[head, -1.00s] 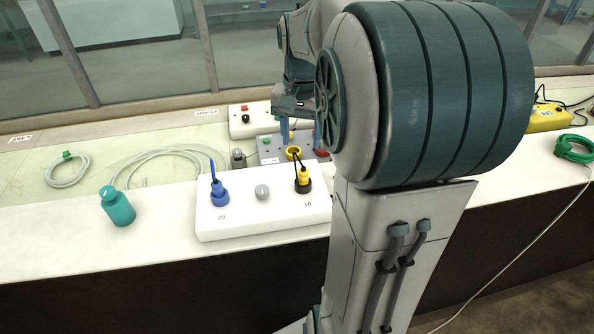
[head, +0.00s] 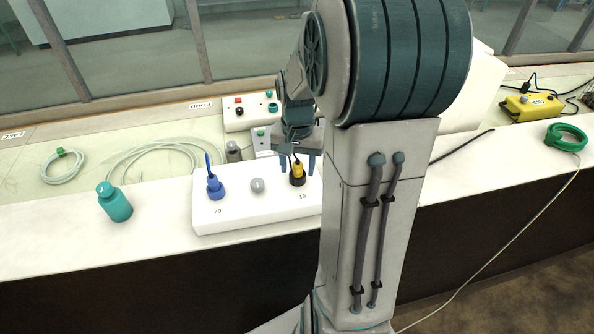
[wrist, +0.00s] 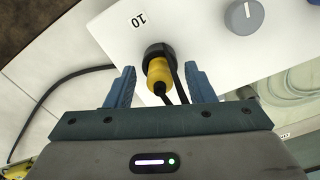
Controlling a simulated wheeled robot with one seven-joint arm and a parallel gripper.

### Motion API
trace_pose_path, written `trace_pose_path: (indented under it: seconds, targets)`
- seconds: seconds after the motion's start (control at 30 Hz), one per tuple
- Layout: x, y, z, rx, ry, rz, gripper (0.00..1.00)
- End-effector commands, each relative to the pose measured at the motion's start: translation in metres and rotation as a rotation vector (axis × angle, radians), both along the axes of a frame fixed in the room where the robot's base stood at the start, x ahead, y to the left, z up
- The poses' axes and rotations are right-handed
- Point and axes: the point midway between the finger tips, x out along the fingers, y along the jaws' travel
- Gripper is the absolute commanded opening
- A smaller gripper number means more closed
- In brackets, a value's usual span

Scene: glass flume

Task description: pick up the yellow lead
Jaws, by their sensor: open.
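The yellow lead's plug (head: 297,168) stands upright in a black socket by the label 10 on the white box (head: 258,215). In the wrist view the yellow plug (wrist: 159,75) shows with its black cable bending back toward the jaws. My gripper (head: 300,166) is open, with its blue fingers on either side of the plug in the picture. In the wrist view the fingers of my gripper (wrist: 160,88) flank the plug, with gaps on both sides. I cannot tell how far the fingertips are above the box.
A blue plug (head: 214,183) and a grey knob (head: 257,186) are on the same box. A teal bottle (head: 114,203) stands to the left. Coiled hoses lie behind. A yellow box (head: 532,106) and a green coil (head: 566,138) are at the right.

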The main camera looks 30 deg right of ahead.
Motion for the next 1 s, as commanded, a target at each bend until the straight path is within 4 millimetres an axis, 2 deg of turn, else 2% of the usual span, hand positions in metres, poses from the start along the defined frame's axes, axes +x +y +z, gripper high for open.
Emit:
trace_pose_path:
  seconds: [0.07, 0.23, 0.27, 0.67, 0.83, 0.93, 1.0]
  targets:
    - [0.000, 0.000, 0.000, 0.000, 0.000, 0.000, 0.49]
    - [0.000, 0.000, 0.000, -0.001, -0.001, 0.000, 0.04]
    - [0.000, 0.000, 0.000, -0.001, -0.001, 0.000, 0.00]
    - [0.001, 0.000, 0.005, -0.002, -0.004, 0.000, 0.00]
    - [0.001, 0.000, 0.023, -0.002, -0.005, 0.000, 0.00]
    - [0.001, 0.000, 0.041, -0.002, -0.007, 0.000, 0.00]
    - [0.005, -0.016, 0.048, -0.001, -0.004, -0.005, 0.00]
